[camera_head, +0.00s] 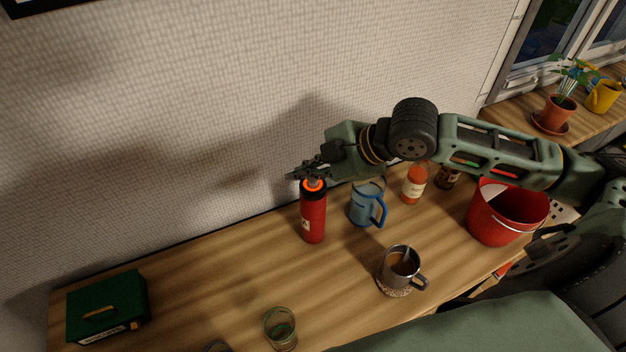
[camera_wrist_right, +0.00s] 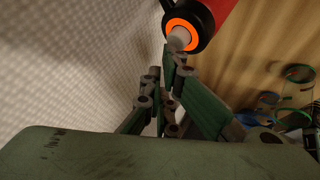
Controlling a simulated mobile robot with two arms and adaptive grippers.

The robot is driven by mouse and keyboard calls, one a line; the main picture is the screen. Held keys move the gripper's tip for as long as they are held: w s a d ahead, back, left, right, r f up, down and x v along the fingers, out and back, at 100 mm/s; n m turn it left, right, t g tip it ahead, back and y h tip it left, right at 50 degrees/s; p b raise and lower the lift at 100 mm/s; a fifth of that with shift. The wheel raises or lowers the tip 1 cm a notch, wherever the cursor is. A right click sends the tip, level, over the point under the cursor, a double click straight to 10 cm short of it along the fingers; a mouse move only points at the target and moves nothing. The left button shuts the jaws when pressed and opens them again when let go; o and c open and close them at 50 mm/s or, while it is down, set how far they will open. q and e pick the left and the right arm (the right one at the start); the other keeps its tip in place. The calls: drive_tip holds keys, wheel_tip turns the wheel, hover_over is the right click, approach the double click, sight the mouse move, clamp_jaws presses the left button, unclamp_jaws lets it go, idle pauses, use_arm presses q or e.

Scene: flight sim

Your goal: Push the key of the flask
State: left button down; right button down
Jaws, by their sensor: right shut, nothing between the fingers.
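The red flask (camera_head: 313,219) stands upright on the wooden counter near the wall. Its top is black with a glowing orange ring. In the right wrist view the flask top (camera_wrist_right: 204,22) shows the orange ring around a grey round key (camera_wrist_right: 179,38). My right gripper (camera_head: 297,175) is shut and empty, right at the flask top. In the right wrist view its fingertips (camera_wrist_right: 178,60) are just below the key, and I cannot tell whether they touch it. My left gripper is not in view.
A blue mug (camera_head: 362,207), an orange bottle (camera_head: 414,186) and a red bucket (camera_head: 486,225) stand right of the flask. A grey mug (camera_head: 395,266) and a glass (camera_head: 280,330) are nearer the front. A green box (camera_head: 105,305) is at left, with clear counter between.

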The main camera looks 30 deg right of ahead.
drive_tip(key=shift+f, duration=0.5)
idle(0.3)
drive_tip(key=shift+r+p, duration=0.55)
drive_tip(key=shift+p, duration=0.35)
wheel_tip(320, 180, up, 6)
drive_tip(key=p, duration=0.7)
